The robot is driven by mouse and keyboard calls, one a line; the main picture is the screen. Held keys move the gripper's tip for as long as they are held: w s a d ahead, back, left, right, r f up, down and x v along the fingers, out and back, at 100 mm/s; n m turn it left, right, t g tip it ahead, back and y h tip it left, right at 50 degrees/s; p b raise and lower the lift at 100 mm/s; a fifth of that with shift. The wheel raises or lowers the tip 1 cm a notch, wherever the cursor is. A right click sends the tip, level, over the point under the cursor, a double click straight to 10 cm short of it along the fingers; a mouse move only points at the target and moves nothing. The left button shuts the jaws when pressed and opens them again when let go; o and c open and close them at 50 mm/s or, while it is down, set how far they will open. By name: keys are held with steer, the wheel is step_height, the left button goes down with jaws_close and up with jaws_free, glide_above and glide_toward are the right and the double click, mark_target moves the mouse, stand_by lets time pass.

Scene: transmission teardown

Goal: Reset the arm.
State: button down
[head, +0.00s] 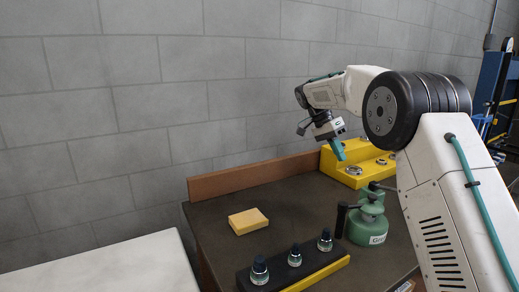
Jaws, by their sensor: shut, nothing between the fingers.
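My gripper (339,151) hangs at the end of my white arm, in the right half of the head view. Its teal fingers are shut and empty, and they point down and slightly right. It is in front of or above the left part of a yellow fixture block (340,169); the exact gap cannot be told. My arm comes up from the lower right, bends at a large black joint, and reaches back to the left. It hides part of the table's right side.
The dark table (215,225) has a brown back rail (250,176). On it are a yellow sponge-like block (248,221), a green container with a handle (367,222), and a black rack (297,266) with three dark-capped bottles. A white surface (100,268) is at lower left.

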steer(key=s+a+f+n+t+y, duration=0.1)
steer(key=s+n, duration=0.5)
steer(key=s, duration=1.8)
steer(key=s+a+f+n+t+y, duration=0.1)
steer(key=s+n+t+y, duration=0.3)
steer(key=s, duration=2)
steer(key=n, duration=0.3)
steer(key=shift+n, duration=0.3)
